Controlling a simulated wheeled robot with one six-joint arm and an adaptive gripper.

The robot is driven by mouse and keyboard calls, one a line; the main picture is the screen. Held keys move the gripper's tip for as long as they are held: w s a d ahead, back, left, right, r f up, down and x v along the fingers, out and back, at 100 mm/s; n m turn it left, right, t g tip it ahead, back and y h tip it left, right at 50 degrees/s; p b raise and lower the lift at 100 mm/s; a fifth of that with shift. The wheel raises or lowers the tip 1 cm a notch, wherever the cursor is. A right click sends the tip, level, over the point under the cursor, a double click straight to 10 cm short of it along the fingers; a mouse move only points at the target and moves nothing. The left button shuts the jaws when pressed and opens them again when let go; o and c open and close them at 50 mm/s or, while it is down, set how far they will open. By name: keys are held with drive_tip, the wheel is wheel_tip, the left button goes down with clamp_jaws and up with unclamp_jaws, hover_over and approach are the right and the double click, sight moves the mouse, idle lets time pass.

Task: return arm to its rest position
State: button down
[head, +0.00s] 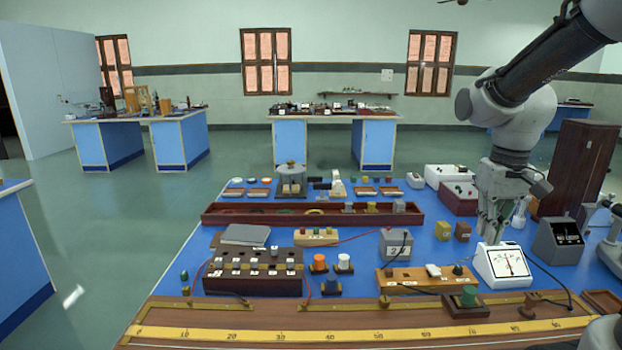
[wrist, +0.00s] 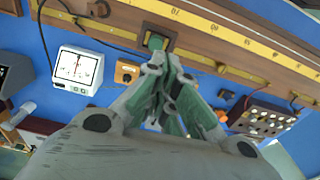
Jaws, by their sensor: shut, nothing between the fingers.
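My gripper (head: 490,228) hangs from my arm at the right of the head view, fingers pointing down over the blue bench top (head: 432,256). The white meter also shows in the wrist view (wrist: 78,70), left of the fingers. Whether the fingertips are clear of the bench is hard to tell.
A wooden metre scale (head: 300,336) runs along the front edge. Around my gripper stand a grey box (head: 558,242), a white box (head: 448,175), a wooden terminal board (head: 425,280) and a tall brown cabinet (head: 580,165). A long red tray (head: 300,215) lies behind. Cables cross the bench.

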drive_tip(key=s+r+t, duration=0.4)
drive_tip(key=s+r, duration=0.1)
drive_tip(key=s, duration=0.7)
drive_tip(key=shift+d, duration=0.45)
